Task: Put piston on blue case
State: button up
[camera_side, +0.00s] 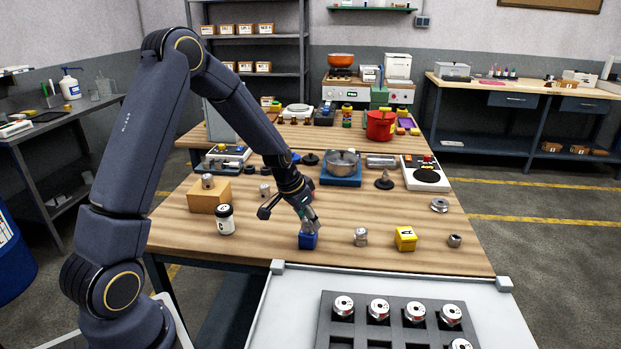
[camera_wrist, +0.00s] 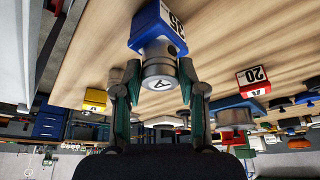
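The blue case (camera_side: 308,241) stands on the wooden table near its front edge. In the wrist view the blue case (camera_wrist: 157,24) shows a white label with black figures. A silver piston (camera_wrist: 158,76) with an "A" on its round end is lined up with the case and seems to touch it. My gripper (camera_wrist: 160,72) has one finger on each side of the piston, very close to it. Whether the fingers press on it is unclear. In the side view my gripper (camera_side: 309,222) is just above the blue case and mostly hides the piston.
A metal part (camera_side: 361,237), a yellow case (camera_side: 405,239) and a small metal ring (camera_side: 454,241) stand to the right. A grey tray (camera_side: 386,306) with several pistons lies in front.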

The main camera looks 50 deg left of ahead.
jog(key=o, duration=0.3)
jog(key=v, duration=1.2)
jog(key=s+d+r, duration=0.4)
jog(key=s+d, duration=0.2)
jog(key=s, duration=0.4)
jog(key=s+d+r+t, duration=0.1)
jog(key=s+d+r, duration=0.4)
jog(key=s+d, duration=0.2)
jog(key=s, duration=0.2)
jog(key=shift+s+r, duration=0.2)
jog(key=shift+s, duration=0.2)
